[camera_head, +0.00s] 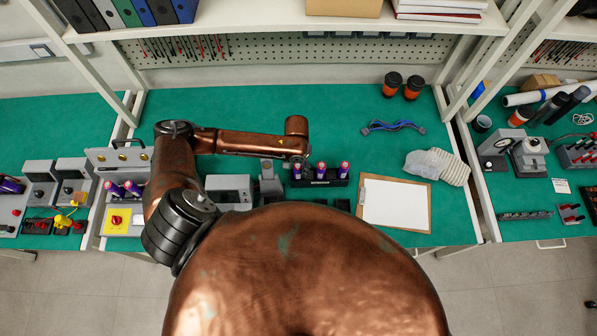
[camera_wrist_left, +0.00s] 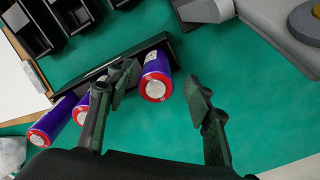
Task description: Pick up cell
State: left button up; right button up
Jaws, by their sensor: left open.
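Three purple cells with red ends stand in a black rack in the head view: a left one (camera_head: 297,172), a middle one (camera_head: 321,170) and a right one (camera_head: 345,169). In the left wrist view the nearest cell (camera_wrist_left: 156,76) shows between the fingertips, close to one finger; the other cells (camera_wrist_left: 84,108) (camera_wrist_left: 52,121) lie to the left. My left gripper (camera_wrist_left: 163,84) is open and empty, with its fingers pointing down to the rack. In the head view it (camera_head: 300,162) is small and partly hidden by the wrist. My right gripper is not in view.
A tester with two cells (camera_head: 115,189) stands at the left. A grey device (camera_head: 230,189) and a grey stand (camera_head: 270,180) are left of the rack.

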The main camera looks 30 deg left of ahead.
pick_arm(q)
jog(key=f, duration=0.4)
jog(key=shift+d+f, duration=0.2)
jog(key=shift+f, duration=0.05)
jog(key=shift+s, duration=0.1)
grip_shut()
